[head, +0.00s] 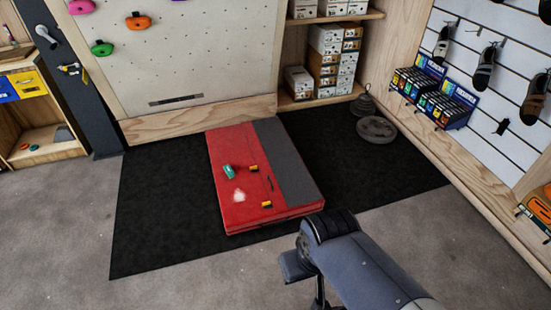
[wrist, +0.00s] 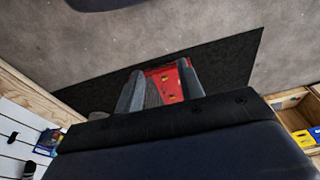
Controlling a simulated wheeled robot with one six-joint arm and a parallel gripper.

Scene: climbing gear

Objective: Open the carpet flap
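A red crash pad (head: 222,150) lies flat on a black mat in the head view. A dark grey strip, which looks like the carpet flap (head: 285,165), lies flat along the pad's right side. In the wrist view the pad (wrist: 184,80) and the grey flap (wrist: 152,94) show between my gripper's fingers. My gripper (wrist: 162,76) is open, with nothing visible between the fingers but the pad beyond. It is apart from the pad. In the head view my arm is at the pad's near right; the fingertips are not clearly visible there.
A teal object (head: 229,171), a white smudge and two yellow-black buckles (head: 267,204) are on the pad. Round grey weights (head: 376,129) stand on the black mat (head: 160,200) at right. A climbing wall stands behind. Grey floor (head: 60,230) is clear at left.

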